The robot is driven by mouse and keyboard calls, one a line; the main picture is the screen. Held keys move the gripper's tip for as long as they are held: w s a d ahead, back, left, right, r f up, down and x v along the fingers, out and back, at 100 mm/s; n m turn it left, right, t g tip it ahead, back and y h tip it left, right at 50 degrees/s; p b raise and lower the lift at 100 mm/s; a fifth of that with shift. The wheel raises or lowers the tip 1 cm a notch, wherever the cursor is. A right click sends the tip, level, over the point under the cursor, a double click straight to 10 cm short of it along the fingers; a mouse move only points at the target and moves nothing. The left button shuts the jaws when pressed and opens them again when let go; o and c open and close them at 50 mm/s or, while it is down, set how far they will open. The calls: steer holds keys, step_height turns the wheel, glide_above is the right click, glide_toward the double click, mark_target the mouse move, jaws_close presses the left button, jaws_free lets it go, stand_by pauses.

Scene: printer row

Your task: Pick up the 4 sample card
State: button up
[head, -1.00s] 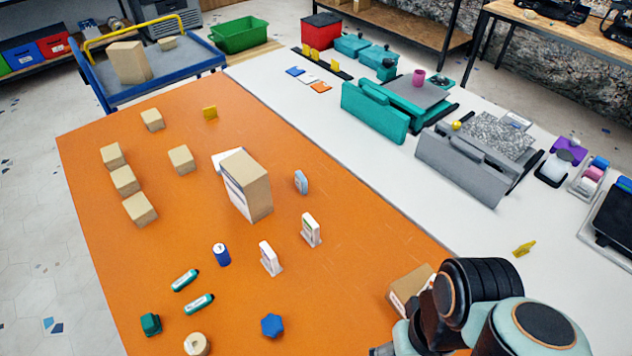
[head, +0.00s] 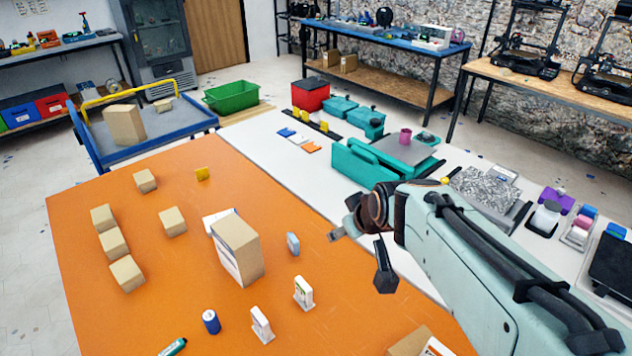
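No card in view has a readable 4, so I cannot tell which is the 4 sample card. My gripper (head: 360,256) is over the right edge of the orange area, right of the standing cards. Its fingers are spread with nothing between them. My arm hides part of the white table.
A tall cardboard box (head: 238,250) stands mid-table, with several small boxes to its left. A blue can (head: 211,321) is at the front. A teal machine (head: 370,165) and a grey patterned plate (head: 484,190) occupy the white table.

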steer(key=n, duration=0.1)
glide_above(302, 288)
steer(key=w+d, duration=0.2)
steer(key=d, duration=0.2)
step_height(302, 288, down, 8)
steer(key=f, duration=0.1)
steer(key=a+f+g, duration=0.1)
steer(key=f, duration=0.3)
steer(key=s+f+g, duration=0.1)
steer(key=f, duration=0.3)
steer(key=s+a+f+g, duration=0.1)
steer(key=f, duration=0.3)
steer(key=shift+s+a+y, duration=0.1)
steer(key=shift+a+y, duration=0.2)
steer(key=shift+y, duration=0.1)
steer(key=x, duration=0.6)
steer(key=shift+s+a+f, duration=0.1)
steer(key=shift+a+f, duration=0.05)
steer(key=shift+f, duration=0.15)
jaws_close()
